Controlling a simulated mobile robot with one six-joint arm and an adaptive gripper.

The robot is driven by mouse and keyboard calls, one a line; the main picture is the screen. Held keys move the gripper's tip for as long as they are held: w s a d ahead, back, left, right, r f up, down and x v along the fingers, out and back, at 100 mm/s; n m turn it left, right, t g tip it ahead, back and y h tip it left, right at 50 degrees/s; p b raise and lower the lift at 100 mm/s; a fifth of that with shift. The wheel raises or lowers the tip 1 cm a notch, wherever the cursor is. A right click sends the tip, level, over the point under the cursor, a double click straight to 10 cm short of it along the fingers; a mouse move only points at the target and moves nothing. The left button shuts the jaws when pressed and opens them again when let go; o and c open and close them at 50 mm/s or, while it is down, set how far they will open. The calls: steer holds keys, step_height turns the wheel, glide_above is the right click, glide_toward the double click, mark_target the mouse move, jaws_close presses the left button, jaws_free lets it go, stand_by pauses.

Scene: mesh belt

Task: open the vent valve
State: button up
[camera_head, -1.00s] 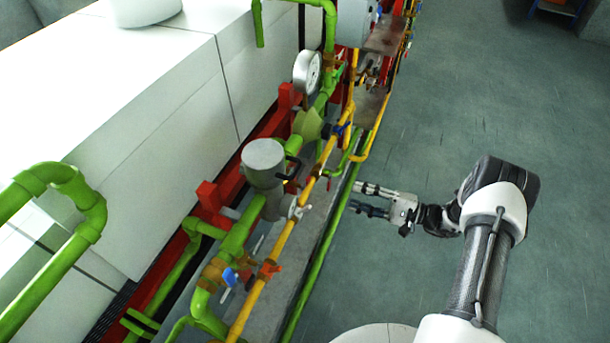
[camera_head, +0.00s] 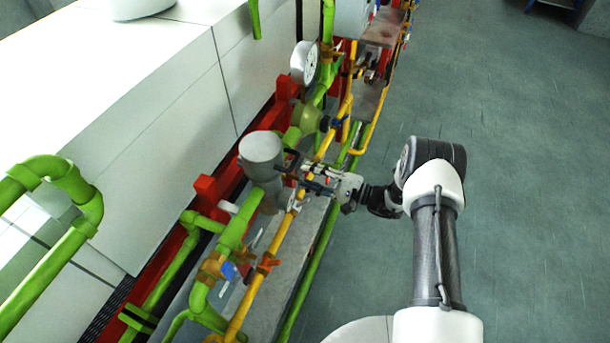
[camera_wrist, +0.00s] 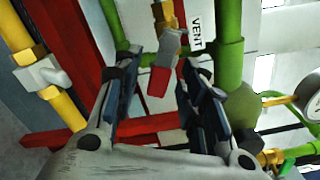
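The vent valve shows in the wrist view as a small grey body (camera_wrist: 171,42) under a brass fitting, with a short red handle (camera_wrist: 159,82) hanging from it. A white label reading VENT (camera_wrist: 196,32) is beside it. My gripper (camera_wrist: 160,72) is open, with one dark finger on each side of the red handle. I see gaps on both sides, so the handle is not clamped. In the head view my gripper (camera_head: 298,177) reaches over the yellow pipe beside a grey cylinder, and I cannot make out the red handle there.
Green pipes (camera_head: 231,240) and a yellow pipe (camera_head: 275,245) run close around my gripper. A grey cylinder (camera_head: 262,155), a round gauge (camera_head: 305,63) and a red frame (camera_head: 209,190) stand near. The floor on the right (camera_head: 520,200) is clear.

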steer(key=shift+x, duration=1.1)
steer(key=shift+d, duration=0.1)
jaws_close()
